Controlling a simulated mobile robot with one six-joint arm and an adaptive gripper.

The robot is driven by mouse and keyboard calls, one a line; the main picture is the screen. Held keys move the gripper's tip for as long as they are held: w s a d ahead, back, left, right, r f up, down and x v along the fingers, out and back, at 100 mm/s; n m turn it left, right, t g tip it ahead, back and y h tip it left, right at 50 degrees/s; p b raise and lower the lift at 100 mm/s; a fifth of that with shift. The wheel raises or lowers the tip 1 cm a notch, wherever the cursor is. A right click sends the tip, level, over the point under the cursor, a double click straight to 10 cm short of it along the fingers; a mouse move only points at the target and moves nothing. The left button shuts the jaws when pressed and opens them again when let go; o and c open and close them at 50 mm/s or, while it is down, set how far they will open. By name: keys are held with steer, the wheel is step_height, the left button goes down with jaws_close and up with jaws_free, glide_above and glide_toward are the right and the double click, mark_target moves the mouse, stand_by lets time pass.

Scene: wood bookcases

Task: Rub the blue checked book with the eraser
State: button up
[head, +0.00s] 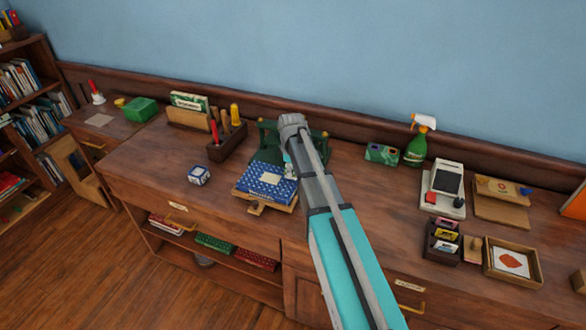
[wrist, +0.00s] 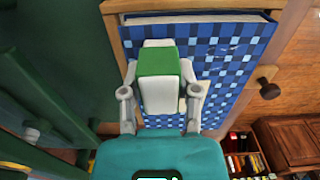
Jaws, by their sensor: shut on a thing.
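The blue checked book (head: 258,183) lies on a wooden board at the front of the bench, its cover facing up. It fills much of the wrist view (wrist: 238,48), with a pale label partly hidden behind the eraser. My gripper (wrist: 160,95) is shut on a green and white eraser (wrist: 160,62), one finger on each side. The eraser is over the book's cover; I cannot tell whether it touches. In the head view my gripper (head: 290,170) is at the book's right part, and my arm hides most of the eraser.
A dark green press (head: 264,150) stands right behind the book. A blue and white box (head: 199,175) is to the left, and a tool holder (head: 226,143) is behind it. A spray bottle (head: 416,146) stands at the back right. The bench's left front is clear.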

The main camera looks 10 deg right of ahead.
mark_target(282, 193)
steer(key=shift+s+a, duration=0.55)
steer(key=shift+s, duration=0.25)
steer(key=shift+s, duration=0.1)
steer(key=shift+s+a, duration=0.5)
steer(key=shift+s, duration=0.2)
steer(key=shift+s+a, duration=0.45)
steer(key=shift+s, duration=0.2)
steer(key=shift+f, duration=0.1)
steer(key=shift+s+a, duration=0.5)
steer(key=shift+s, duration=0.15)
steer(key=shift+s+a, duration=0.45)
steer(key=shift+s, duration=0.2)
steer(key=shift+r, duration=0.25)
steer(key=shift+r+p, duration=2.9)
steer(key=shift+p, duration=0.15)
